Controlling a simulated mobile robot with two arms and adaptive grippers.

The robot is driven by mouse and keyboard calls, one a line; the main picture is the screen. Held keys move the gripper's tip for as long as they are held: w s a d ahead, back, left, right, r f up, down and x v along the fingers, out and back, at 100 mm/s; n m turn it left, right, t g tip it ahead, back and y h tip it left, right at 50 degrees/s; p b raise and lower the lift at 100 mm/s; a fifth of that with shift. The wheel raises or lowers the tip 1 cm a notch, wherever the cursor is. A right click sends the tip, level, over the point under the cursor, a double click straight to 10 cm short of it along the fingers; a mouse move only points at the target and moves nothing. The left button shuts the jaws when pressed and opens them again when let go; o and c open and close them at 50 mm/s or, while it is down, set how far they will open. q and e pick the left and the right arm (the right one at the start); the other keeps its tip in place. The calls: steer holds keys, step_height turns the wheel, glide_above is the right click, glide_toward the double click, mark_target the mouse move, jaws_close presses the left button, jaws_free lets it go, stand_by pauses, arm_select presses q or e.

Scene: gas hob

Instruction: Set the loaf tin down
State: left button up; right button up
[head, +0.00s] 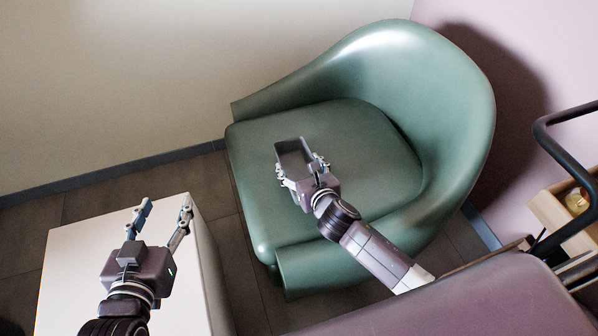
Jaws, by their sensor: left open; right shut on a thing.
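The loaf tin (293,157) is a small dark grey rectangular tin, seen over the seat of a green armchair (354,135). My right gripper (302,169) is shut on the near end of the tin. I cannot tell whether the tin touches the seat or hangs above it. My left gripper (163,215) is open and empty, with its fingers pointing up the picture over a white block-like table (185,290). Its fingers are well apart from the tin and the armchair.
The chair's curved back and arms rise around the seat. Beige and pinkish walls stand behind it. A wooden tray-like unit (548,211) with a black rail (552,119) and a yellowish round thing (577,200) is at the right. Dark tiled floor shows between table and chair.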

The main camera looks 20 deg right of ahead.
mark_target(299, 176)
steer(key=c, duration=0.4)
steer(key=shift+c, duration=0.2)
steer(key=shift+r, duration=0.1)
steer(key=shift+r, duration=0.1)
step_height(299, 176, up, 4)
steer(key=shift+r+p, duration=0.15)
steer(key=shift+p, duration=1.1)
arm_select(q)
steer(key=s+a+f+g+y+p, duration=0.1)
steer(key=s+a+f+g, duration=0.2)
steer(key=s, duration=0.6)
steer(key=s+a+f+g+y+p, duration=0.1)
steer(key=s+a+f+g, duration=0.2)
steer(key=s+f+g, duration=0.4)
step_height(299, 176, down, 2)
steer(key=shift+s+a+n+g+y+p, duration=0.15)
steer(key=shift+s+n+g+y+p, duration=0.2)
steer(key=shift+s, duration=0.6)
arm_select(e)
step_height(299, 176, up, 6)
steer(key=shift+f, duration=0.25)
steer(key=shift+f, duration=0.1)
